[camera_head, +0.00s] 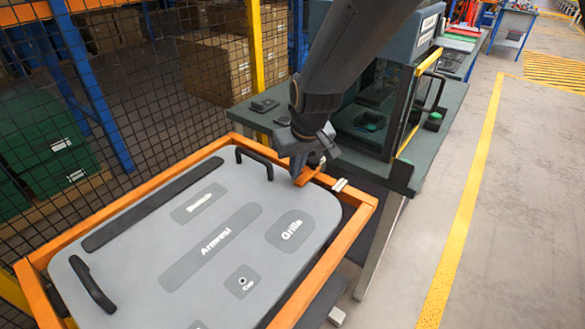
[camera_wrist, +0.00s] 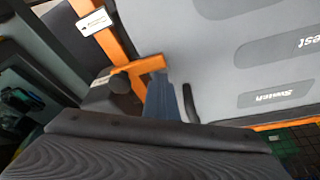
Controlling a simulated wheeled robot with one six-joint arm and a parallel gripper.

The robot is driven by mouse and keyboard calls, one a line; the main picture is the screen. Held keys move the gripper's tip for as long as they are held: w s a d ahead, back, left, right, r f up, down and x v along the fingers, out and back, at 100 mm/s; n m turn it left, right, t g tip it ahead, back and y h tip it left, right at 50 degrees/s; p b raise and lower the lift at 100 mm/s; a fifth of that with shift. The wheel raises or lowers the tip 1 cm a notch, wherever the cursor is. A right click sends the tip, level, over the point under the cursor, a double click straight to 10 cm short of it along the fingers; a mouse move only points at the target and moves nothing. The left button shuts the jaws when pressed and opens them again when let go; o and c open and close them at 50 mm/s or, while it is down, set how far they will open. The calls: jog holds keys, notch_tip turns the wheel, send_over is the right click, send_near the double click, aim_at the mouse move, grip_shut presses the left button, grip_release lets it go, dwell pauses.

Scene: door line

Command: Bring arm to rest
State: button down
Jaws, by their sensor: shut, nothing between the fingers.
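My arm comes down from the top of the head view, and my gripper (camera_head: 302,168) is shut and empty. In the wrist view, the dark ridged part of my own wrist fills the lower left. The grey panel (camera_wrist: 215,55) and an orange bar of the frame (camera_wrist: 122,45) lie beyond it. Whether my gripper touches the frame cannot be told.
A dark bench (camera_head: 445,110) carries a machine with a glass door and yellow-edged handle (camera_head: 425,68), close to my arm. Black mesh fencing (camera_head: 130,110) stands at the left. Black handles (camera_head: 90,290) rise from the panel. The floor (camera_head: 535,200) at right is clear.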

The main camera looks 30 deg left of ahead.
jog(key=w+d+p+v, duration=0.15)
jog(key=p+v, duration=0.25)
jog(key=v, duration=0.5)
jog(key=w+d+f+m+h+b, duration=0.1)
jog(key=d+m, duration=0.1)
jog(key=d, duration=0.9)
jog(key=w+d+f+m+h+b, duration=0.1)
jog(key=w+d+f+m+b, duration=0.15)
jog(key=d, duration=0.95)
jog(key=s+d+f+m, duration=0.1)
jog(key=s+d+m, duration=0.1)
jog(key=s+d, duration=0.2)
jog(key=s+d+f+m+b, duration=0.1)
jog(key=s+d+m, duration=0.1)
jog(key=d, duration=0.8)
jog(key=s+d+f+m+g+h+b, duration=0.1)
jog(key=s+d+m, duration=0.1)
jog(key=s+d, duration=0.3)
jog(key=shift+s+d+f, duration=0.35)
jog(key=shift+s+d, duration=0.05)
jog(key=shift+d, duration=0.5)
jog(key=shift+a, duration=0.1)
